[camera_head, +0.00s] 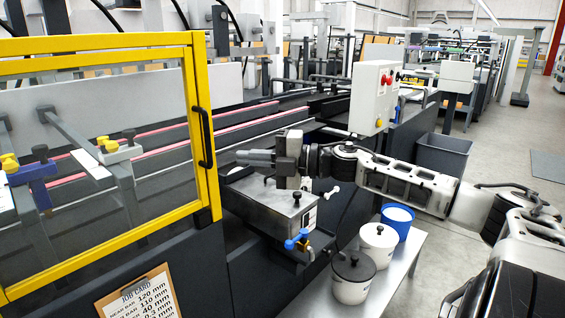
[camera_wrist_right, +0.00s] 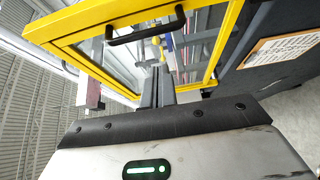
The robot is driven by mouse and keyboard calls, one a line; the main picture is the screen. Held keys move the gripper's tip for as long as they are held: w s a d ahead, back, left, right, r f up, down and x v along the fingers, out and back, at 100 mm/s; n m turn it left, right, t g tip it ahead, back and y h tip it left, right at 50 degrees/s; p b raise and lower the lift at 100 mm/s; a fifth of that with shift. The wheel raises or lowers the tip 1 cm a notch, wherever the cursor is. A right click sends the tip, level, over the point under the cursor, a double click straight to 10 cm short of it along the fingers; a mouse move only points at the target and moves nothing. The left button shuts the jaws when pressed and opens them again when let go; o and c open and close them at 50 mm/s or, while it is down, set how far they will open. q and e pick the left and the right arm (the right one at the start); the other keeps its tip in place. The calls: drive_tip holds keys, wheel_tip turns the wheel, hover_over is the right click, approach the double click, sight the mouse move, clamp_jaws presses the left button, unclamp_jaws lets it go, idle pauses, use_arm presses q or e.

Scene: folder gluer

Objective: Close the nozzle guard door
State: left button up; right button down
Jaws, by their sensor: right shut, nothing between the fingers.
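The nozzle guard door (camera_head: 200,100) is a yellow-framed clear panel at the left of the head view, with a black vertical handle (camera_head: 205,137) near its right edge. How far it stands open is hard to tell. In the right wrist view its yellow frame (camera_wrist_right: 100,22) and handle (camera_wrist_right: 145,28) show at the top, beyond the fingers. My right gripper (camera_head: 240,156) is shut and empty, its fingers pointing left toward the handle, with an apparent gap between them. The shut fingers also show in the right wrist view (camera_wrist_right: 157,85). My left gripper is not in view.
Below my right gripper is a metal glue box (camera_head: 270,205) with a blue-handled valve (camera_head: 297,242). White and blue pots (camera_head: 377,245) stand on a small table (camera_head: 405,270). A grey control box (camera_head: 372,97) stands behind my arm. A clipboard (camera_head: 140,295) hangs low on the machine.

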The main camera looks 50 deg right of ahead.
drive_tip(key=p+v, duration=0.1)
drive_tip(key=v, duration=0.5)
drive_tip(key=shift+d, duration=0.15)
drive_tip(key=s+a+f+m+h, duration=0.25)
drive_tip(key=f+m, duration=0.25)
drive_tip(key=f, duration=0.4)
drive_tip(key=s+a+f+m+h, duration=0.2)
drive_tip(key=a+f+m+h, duration=0.1)
drive_tip(key=f+m, duration=0.4)
drive_tip(key=s+a+f+m+h, duration=0.3)
drive_tip(key=f+m, duration=0.1)
drive_tip(key=f, duration=0.6)
drive_tip(key=s+a+f+m+g, duration=0.2)
drive_tip(key=s+a+f+m, duration=0.1)
drive_tip(key=a, duration=0.7)
drive_tip(key=s+a+f+m+g+y, duration=0.1)
drive_tip(key=s+a+f, duration=0.4)
drive_tip(key=a, duration=0.5)
drive_tip(key=shift+s+a+f+m+g, duration=0.25)
drive_tip(key=shift+m+g, duration=0.45)
drive_tip(key=shift+m, duration=0.5)
